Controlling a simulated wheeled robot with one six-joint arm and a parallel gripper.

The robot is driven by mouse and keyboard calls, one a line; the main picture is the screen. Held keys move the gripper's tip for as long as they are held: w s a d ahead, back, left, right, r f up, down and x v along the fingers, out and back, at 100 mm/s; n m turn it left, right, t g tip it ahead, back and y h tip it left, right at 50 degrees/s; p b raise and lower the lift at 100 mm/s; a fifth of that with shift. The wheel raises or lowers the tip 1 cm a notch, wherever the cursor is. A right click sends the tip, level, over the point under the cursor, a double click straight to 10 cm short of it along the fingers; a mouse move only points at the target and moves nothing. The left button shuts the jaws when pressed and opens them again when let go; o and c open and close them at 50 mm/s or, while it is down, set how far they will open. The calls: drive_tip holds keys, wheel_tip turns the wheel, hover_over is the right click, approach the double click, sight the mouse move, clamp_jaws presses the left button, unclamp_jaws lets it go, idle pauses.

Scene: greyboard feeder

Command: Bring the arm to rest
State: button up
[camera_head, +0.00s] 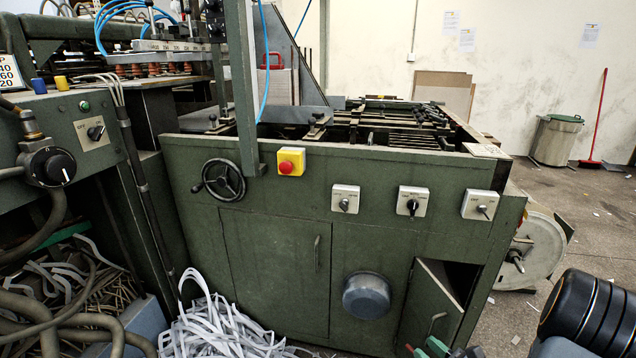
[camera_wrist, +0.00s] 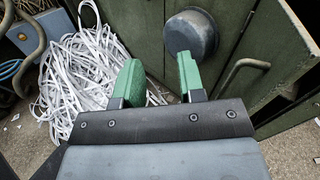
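My gripper (camera_wrist: 158,80) shows in the wrist view with two green fingers spread apart and nothing between them. It points toward the lower front of the green machine, with a pile of white strips to the left and a grey bowl-like cover ahead. In the head view only the green fingertips of my gripper (camera_head: 425,350) show at the bottom edge, in front of the small open door. A black, rounded part of my arm fills the lower right corner of the head view.
The green machine (camera_head: 280,245) fills the middle, with a handwheel (camera_head: 223,179), a red button on a yellow box (camera_head: 291,161) and several switches. Its small door (camera_head: 431,303) stands open. White strips (camera_head: 215,330) lie on the floor. Open floor (camera_head: 590,215) lies at right, before a bin (camera_head: 556,140).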

drive_tip(key=s+a+r+n+g+y+p, duration=0.1)
drive_tip(key=s+a+r+n+g+p, duration=0.2)
drive_tip(key=a+r+n+g+p, duration=0.55)
drive_tip(key=s+a+r+n+g+y+p, duration=0.1)
drive_tip(key=s+a+r+n+g+p, duration=0.35)
drive_tip(key=r+n, duration=0.65)
wheel_tip(320, 180, up, 21)
drive_tip(key=d+n+t+h+p, duration=0.1)
drive_tip(key=d+n+h+p, duration=0.1)
drive_tip(key=n+h+p, duration=0.7)
drive_tip(key=h+p, duration=0.1)
drive_tip(key=p, duration=0.2)
drive_tip(key=shift+w+d+h, duration=0.25)
drive_tip(key=shift+h, duration=0.15)
